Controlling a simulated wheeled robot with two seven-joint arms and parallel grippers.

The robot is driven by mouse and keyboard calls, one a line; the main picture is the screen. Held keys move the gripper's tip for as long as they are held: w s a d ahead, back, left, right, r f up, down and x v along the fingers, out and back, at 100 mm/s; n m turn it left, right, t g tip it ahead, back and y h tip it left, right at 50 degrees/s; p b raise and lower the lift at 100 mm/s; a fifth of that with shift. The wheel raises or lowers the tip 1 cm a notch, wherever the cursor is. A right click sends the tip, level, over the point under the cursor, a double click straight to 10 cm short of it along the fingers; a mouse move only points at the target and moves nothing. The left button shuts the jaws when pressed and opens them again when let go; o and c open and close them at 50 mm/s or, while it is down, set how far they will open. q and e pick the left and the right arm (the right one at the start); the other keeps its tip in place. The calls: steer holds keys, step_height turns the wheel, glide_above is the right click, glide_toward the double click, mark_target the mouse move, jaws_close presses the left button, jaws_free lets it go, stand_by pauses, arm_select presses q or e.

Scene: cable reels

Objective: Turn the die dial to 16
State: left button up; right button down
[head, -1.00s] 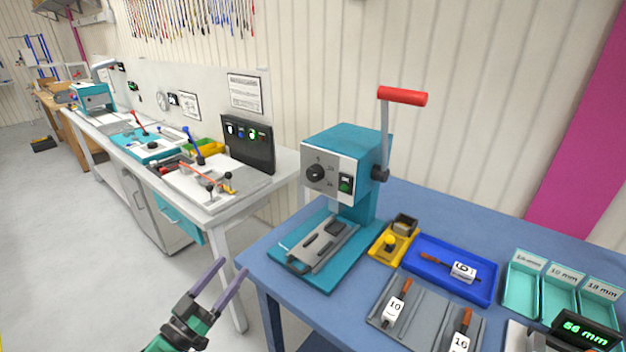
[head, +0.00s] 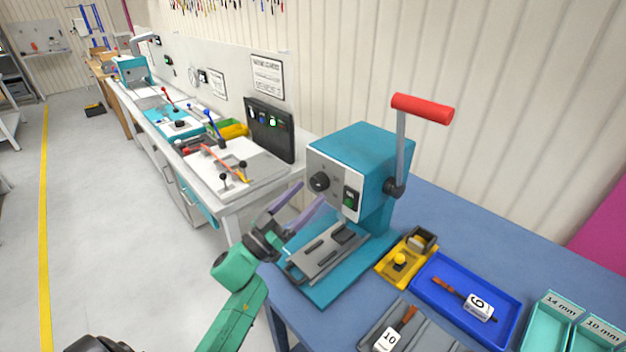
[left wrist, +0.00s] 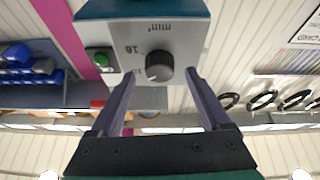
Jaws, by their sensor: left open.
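The die dial is a round dark knob (head: 319,181) on the grey front plate of the teal press (head: 360,150). In the left wrist view the dial (left wrist: 159,66) appears upside down, with "16" and "mm²" printed on the plate near it. A pale mark shows on the knob; I cannot tell exactly which number it points to. My left gripper (head: 306,191) is open in front of the press, its fingertips near the plate. In the left wrist view the knob appears between the open fingers (left wrist: 161,73), with no clear contact.
A green switch (head: 350,198) sits beside the dial, and a red-handled lever (head: 422,108) rises at the press's side. A yellow tray (head: 389,274), a blue tray (head: 436,306) and teal bins (head: 548,322) lie to the right. A white bench (head: 237,206) stands left.

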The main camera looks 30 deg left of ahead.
mark_target(319, 182)
arm_select(q)
steer(key=shift+x, duration=1.25)
steer(key=shift+s+r, duration=0.1)
steer(key=shift+r, duration=0.05)
jaws_close()
arm_select(e)
steer(key=shift+w+d+r, duration=0.45)
steer(key=shift+r, duration=0.1)
